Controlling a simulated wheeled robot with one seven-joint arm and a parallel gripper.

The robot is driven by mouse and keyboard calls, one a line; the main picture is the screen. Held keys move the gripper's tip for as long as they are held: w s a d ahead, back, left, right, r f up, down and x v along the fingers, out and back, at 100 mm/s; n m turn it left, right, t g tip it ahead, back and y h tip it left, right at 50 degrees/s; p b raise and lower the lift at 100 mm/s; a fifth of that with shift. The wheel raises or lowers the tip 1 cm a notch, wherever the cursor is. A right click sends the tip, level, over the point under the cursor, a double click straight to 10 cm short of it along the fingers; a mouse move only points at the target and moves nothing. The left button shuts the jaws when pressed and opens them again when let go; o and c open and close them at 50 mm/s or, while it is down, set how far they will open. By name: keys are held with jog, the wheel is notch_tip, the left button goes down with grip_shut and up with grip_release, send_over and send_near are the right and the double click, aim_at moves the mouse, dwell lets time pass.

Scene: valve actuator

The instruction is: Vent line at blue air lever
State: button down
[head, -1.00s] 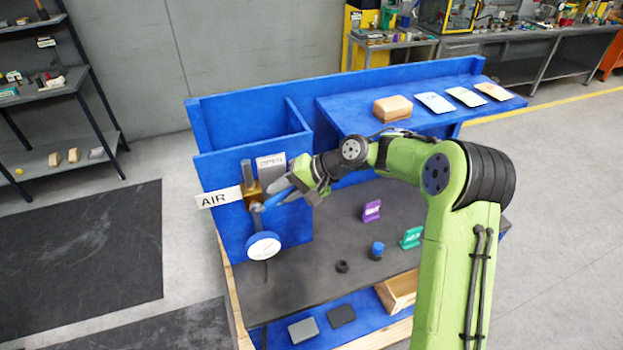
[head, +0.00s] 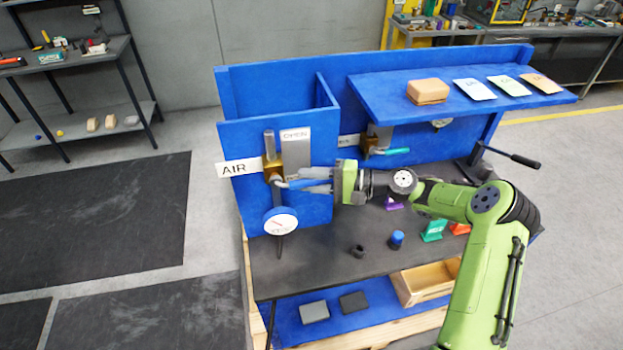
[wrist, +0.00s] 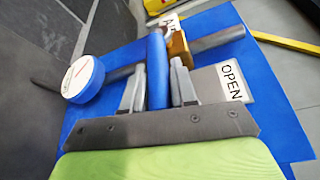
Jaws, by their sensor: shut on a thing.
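The blue air lever (head: 298,183) sticks out to the right from the brass valve body (head: 269,166) on the blue panel, roughly level. In the wrist view the blue lever (wrist: 157,70) lies between the two fingers of my gripper (wrist: 157,85). My gripper (head: 318,181) is shut on the lever in the head view. The AIR label (head: 238,168) is left of the valve and the OPEN plate (head: 296,150) is behind and above the lever. A round white gauge (head: 281,223) hangs below the valve; its reading is too small to tell.
A second valve with a teal lever (head: 397,151) is behind my arm. A blue-capped part (head: 397,239), a black ring (head: 357,251) and a green tag (head: 433,231) stand on the dark bench top (head: 300,262). A blue shelf (head: 450,105) overhangs at the back right.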

jog(key=shift+f, duration=0.2)
jog(key=c, duration=1)
grip_release()
jog(key=shift+r, duration=0.1)
jog(key=v, duration=0.7)
jog(key=b+v, duration=0.1)
jog(key=v, duration=0.7)
jog(key=shift+d, duration=0.35)
